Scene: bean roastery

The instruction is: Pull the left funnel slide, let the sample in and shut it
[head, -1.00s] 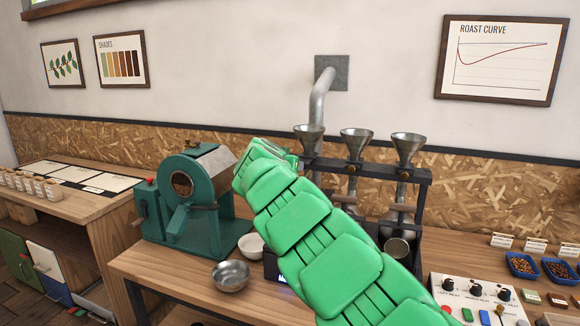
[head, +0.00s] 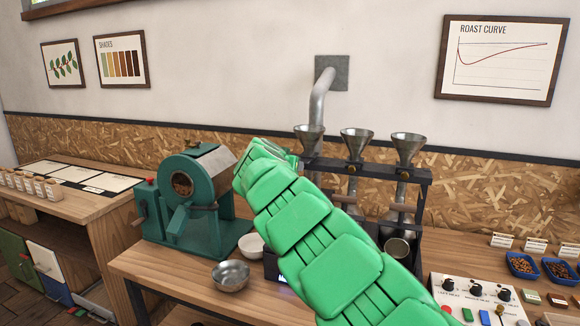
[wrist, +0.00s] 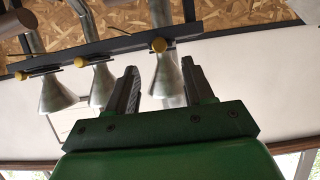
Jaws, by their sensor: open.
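The left funnel (head: 309,134) is a metal cone at the left end of a dark rack (head: 372,170); the arm hides its lower part in the head view. The wrist view is upside down, so this left funnel (wrist: 169,80) is its rightmost cone. Its brass slide knob (wrist: 158,44) shows just beyond my open, empty gripper (wrist: 160,68), roughly in line with the gap between the fingers. I cannot tell whether they touch it. The middle funnel (head: 356,140) and right funnel (head: 407,146) have similar knobs. Any sample inside the left funnel is hidden.
A green roaster (head: 190,195) stands left of my arm. A metal bowl (head: 231,275) and a white bowl (head: 251,245) sit near it. A metal cup (head: 397,252) is under the right funnel. A control panel (head: 477,300) and blue bean trays (head: 560,270) lie at right.

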